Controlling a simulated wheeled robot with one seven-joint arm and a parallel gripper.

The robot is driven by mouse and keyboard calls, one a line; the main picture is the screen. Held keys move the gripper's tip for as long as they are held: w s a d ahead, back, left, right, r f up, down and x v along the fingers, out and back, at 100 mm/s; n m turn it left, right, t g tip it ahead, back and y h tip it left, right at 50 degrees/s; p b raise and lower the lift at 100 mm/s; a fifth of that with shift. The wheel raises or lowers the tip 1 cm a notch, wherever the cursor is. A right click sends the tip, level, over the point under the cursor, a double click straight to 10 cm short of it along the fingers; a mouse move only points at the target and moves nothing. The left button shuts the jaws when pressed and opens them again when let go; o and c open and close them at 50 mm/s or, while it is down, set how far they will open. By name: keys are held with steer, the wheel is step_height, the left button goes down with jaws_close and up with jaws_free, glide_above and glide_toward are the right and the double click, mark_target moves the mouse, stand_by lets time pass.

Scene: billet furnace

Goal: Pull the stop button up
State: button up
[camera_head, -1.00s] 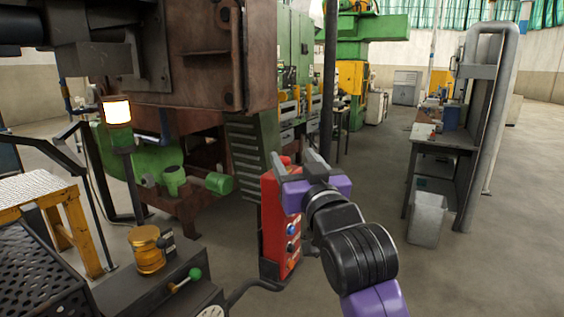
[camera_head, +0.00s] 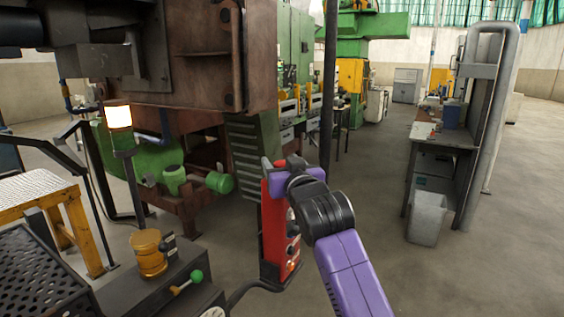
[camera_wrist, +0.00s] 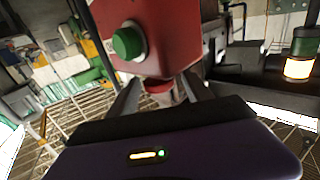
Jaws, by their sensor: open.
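The red control box (camera_head: 272,225) stands upright in the middle of the head view, with several buttons on its front. It also fills the upper middle of the wrist view (camera_wrist: 160,18), where a green button (camera_wrist: 128,42) shows on its face. A red stop button (camera_wrist: 158,86) sticks out from the box's end there. It also seems to show as a red cap at the box's top in the head view (camera_head: 281,163). My gripper (camera_wrist: 157,92) is open, with its fingers on either side of the red button. I cannot tell whether they touch it.
A dark console (camera_head: 170,285) with a green-knobbed lever (camera_head: 195,276) stands left of the box. A lit lamp on a post (camera_head: 118,117) is farther left. Large machinery (camera_head: 205,60) rises behind.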

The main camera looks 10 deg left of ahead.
jaws_close()
steer(key=shift+r, duration=0.8)
steer(key=shift+c, duration=1.1)
jaws_free()
steer(key=shift+o, duration=1.1)
steer(key=shift+f, duration=0.1)
steer(key=shift+s+d+f, duration=0.1)
steer(key=shift+s, duration=0.2)
steer(key=b+v, duration=0.1)
steer(key=v, duration=0.6)
